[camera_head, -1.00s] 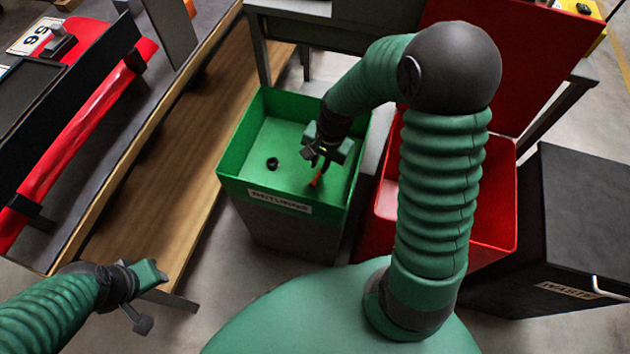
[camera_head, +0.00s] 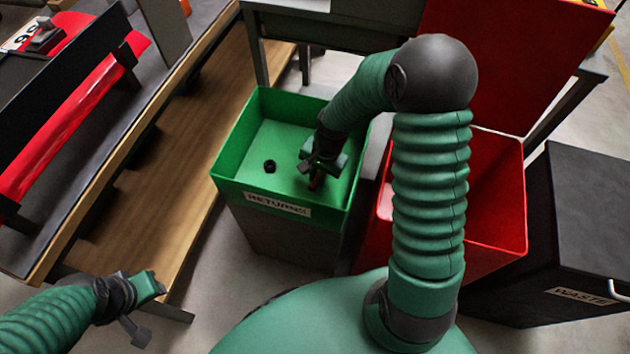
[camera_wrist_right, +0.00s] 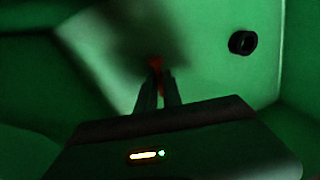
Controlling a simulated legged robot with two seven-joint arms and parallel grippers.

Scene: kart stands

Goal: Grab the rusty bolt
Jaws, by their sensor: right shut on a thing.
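My right gripper (camera_head: 317,178) reaches down into the green returns bin (camera_head: 228,183) and is shut on the rusty bolt (camera_head: 313,184), a small orange-red piece. The bolt (camera_wrist_right: 155,63) also shows in the right wrist view, red between and just past the fingertips (camera_wrist_right: 158,85); most of it is dark or hidden by the fingers. Whether it touches the bin floor I cannot tell. My left gripper (camera_head: 146,306) is at the lower left, away from the bin, its jaws apart and empty.
A small black ring-like part (camera_head: 269,166) lies on the bin floor left of my right gripper. A red bin (camera_head: 490,262) stands to the right, then a black waste bin (camera_head: 565,235). A wooden shelf (camera_head: 165,190) runs along the left. The bin walls surround the right gripper.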

